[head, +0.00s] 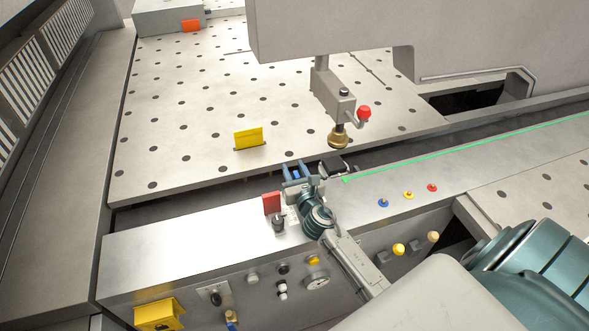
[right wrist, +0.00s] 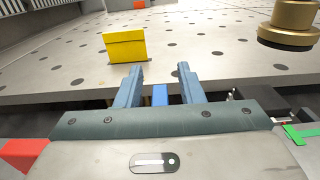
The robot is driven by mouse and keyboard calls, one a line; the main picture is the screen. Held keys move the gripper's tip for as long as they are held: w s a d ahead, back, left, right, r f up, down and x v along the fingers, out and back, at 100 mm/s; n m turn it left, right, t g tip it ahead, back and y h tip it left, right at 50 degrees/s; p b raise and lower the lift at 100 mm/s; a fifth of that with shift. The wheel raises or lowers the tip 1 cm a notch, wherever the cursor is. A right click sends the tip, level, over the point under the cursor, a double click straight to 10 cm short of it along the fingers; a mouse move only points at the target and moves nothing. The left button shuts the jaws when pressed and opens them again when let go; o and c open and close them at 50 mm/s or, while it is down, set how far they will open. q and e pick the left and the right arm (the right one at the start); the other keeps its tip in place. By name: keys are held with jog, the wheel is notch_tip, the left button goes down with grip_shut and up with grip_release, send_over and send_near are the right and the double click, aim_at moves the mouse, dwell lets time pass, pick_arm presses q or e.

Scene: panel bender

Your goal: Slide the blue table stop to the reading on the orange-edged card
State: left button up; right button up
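My right gripper (head: 297,172) is over the slot at the near edge of the perforated table. In the right wrist view its two blue-grey fingers (right wrist: 160,82) are apart and point toward the table. A small blue block (right wrist: 160,95), which looks like the table stop, is between them, with a gap showing on each side. Its lower part is hidden by the gripper body. A yellow plate (head: 248,138) and an orange plate (head: 190,25) stand beyond, and a red plate (head: 272,203) stands left of the gripper. I cannot tell which is the orange-edged card. My left gripper is not in view.
A brass-tipped tool head (head: 338,137) with a red knob hangs right of the gripper. A black block (head: 334,166) and a green strip (head: 450,152) lie close on the right. The perforated table (head: 180,110) is mostly clear. Knobs and a gauge (head: 316,282) line the front panel.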

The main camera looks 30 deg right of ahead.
jog(key=shift+c, duration=0.4)
grip_shut()
jog(key=shift+a+p, duration=0.1)
jog(key=shift+p, duration=0.2)
jog(key=shift+o, duration=0.4)
grip_release()
jog(key=b+v, duration=0.2)
jog(key=v, duration=0.9)
jog(key=shift+b, duration=0.35)
